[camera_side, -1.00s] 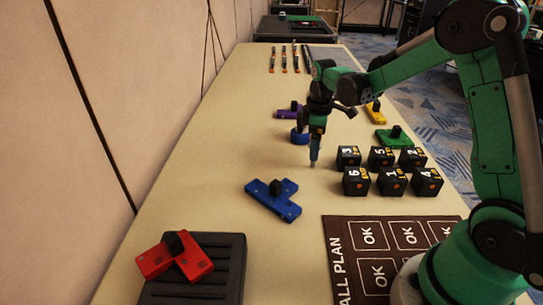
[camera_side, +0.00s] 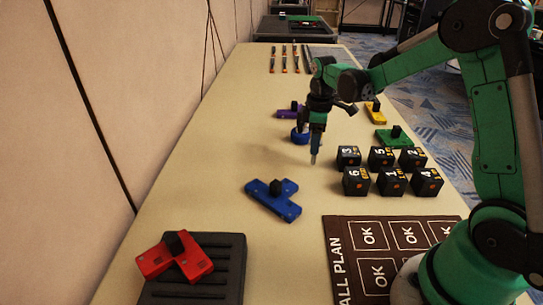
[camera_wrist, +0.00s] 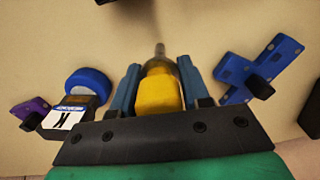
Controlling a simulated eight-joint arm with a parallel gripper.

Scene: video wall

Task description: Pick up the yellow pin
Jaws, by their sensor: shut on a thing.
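My gripper (camera_wrist: 159,88) is shut on the yellow pin (camera_wrist: 157,97). In the wrist view the pin's yellow body sits between the two blue-grey fingers, and its narrow greyish tip points away past them. In the side view my gripper (camera_side: 316,143) is over the middle of the table, left of the black cubes, pointing down. The pin's tip shows just below the fingers there, and the fingers hide most of its body. I cannot tell for sure whether the tip is clear of the table.
Black numbered cubes (camera_side: 356,182) stand right of my gripper. A blue block (camera_side: 272,203) lies nearer the camera. A blue round thing (camera_side: 300,141) and a purple piece (camera_side: 288,114) are behind. A red piece (camera_side: 157,262) rests on a black tray (camera_side: 220,288). The table's left side is clear.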

